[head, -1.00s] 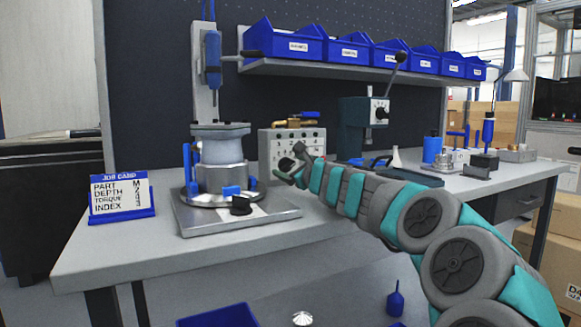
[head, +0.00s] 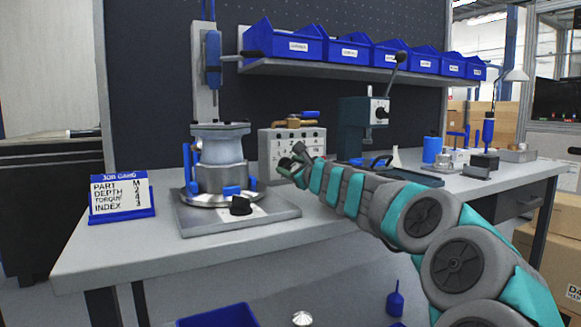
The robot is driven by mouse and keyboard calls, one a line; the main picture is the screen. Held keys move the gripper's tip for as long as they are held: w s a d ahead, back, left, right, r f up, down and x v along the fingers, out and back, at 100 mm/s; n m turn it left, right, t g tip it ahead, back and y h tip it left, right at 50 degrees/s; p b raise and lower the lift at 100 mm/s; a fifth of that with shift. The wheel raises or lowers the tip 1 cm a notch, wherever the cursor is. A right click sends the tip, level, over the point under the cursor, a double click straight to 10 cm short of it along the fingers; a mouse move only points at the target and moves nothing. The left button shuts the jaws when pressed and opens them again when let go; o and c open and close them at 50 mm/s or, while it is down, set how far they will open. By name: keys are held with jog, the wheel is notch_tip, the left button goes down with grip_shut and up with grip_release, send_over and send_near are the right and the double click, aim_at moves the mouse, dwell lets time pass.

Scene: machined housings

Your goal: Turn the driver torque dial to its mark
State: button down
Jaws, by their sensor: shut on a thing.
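My gripper (head: 287,166) is small in the head view, at the lower front of a grey box (head: 310,146) with rows of marks on its face. It is shut on a small dark part there, which may be the torque dial; the jaws and wrist hide most of it, and its setting and mark cannot be read. The blue driver (head: 213,60) hangs upright above the housing at left.
A metal housing (head: 219,165) stands on a base plate (head: 195,222) with a black knob (head: 240,205), left of my gripper. A dark press (head: 362,125) stands behind my arm. Blue bins (head: 290,44) line the shelf above. The bench front is clear.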

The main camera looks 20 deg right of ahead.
jog(key=shift+n, duration=0.3)
jog(key=n+b, duration=0.1)
jog(key=n, duration=0.1)
jog(key=shift+a+f+n, duration=0.1)
jog(key=shift+f+n, duration=0.05)
jog(key=shift+n, duration=0.25)
jog(key=n+b, duration=0.1)
jog(key=n, duration=0.2)
jog(key=shift+f+n+b, duration=0.15)
jog(key=shift+n+b, duration=0.15)
jog(key=n+b, duration=0.2)
jog(key=n, duration=0.2)
jog(key=shift+n, duration=0.3)
jog(key=shift+a+b, duration=0.1)
jog(key=shift+b, duration=0.2)
jog(key=shift+c, duration=1.2)
grip_release()
jog(key=shift+s, duration=0.1)
